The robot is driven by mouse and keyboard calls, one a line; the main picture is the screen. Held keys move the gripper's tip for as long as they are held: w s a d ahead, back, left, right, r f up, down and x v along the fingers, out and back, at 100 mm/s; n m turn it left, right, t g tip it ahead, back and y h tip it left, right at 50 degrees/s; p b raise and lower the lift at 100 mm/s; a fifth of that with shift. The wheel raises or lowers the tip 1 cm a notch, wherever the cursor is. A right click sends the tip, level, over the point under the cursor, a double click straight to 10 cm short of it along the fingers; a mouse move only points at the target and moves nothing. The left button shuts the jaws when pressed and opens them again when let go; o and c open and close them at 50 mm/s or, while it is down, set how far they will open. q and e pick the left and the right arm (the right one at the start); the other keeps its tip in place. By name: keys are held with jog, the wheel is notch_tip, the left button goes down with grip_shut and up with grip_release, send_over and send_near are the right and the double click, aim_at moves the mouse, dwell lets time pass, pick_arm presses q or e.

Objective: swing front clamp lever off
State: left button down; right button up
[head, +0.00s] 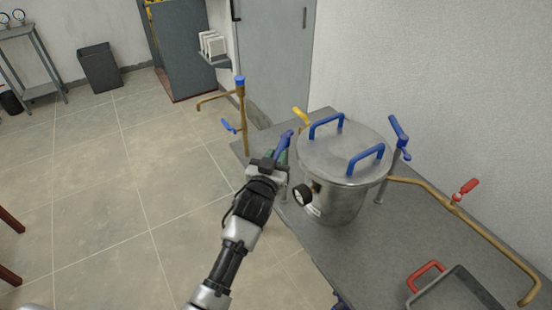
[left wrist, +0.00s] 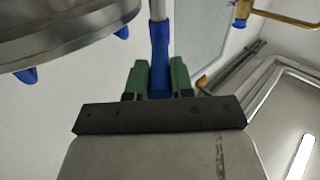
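A lidded steel vessel (head: 338,190) stands on the grey table, with two blue handles on its lid (head: 345,148). A blue clamp lever (head: 284,142) is on the vessel's left side, in front of my left gripper (head: 278,158). In the left wrist view the blue lever (left wrist: 160,55) runs down between the two green fingers of my left gripper (left wrist: 158,78), which are close against it on both sides. The gripper looks shut on the lever. Another blue clamp lever (head: 399,135) stands on a post right of the vessel. My right gripper is not in view.
A brass pipe (head: 243,115) with blue valve handles rises left of the vessel. Another brass pipe (head: 500,235) with a red valve handle (head: 465,190) runs along the right. A round gauge (head: 302,195) sticks out from the vessel's front. A grey tray (head: 470,288) lies front right.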

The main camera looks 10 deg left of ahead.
pick_arm(q)
jog(key=c, duration=1)
grip_release()
jog(key=shift+r, duration=0.1)
jog(key=shift+c, duration=0.2)
jog(key=shift+o, duration=0.2)
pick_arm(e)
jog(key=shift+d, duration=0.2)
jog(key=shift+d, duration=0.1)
pick_arm(q)
jog(key=shift+s, duration=0.5)
jog(key=s+a+b, duration=0.1)
jog(key=s, duration=0.8)
jog(key=shift+s+b, duration=0.35)
jog(key=shift+b, duration=0.05)
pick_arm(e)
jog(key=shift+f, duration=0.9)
pick_arm(q)
jog(key=shift+c, duration=0.3)
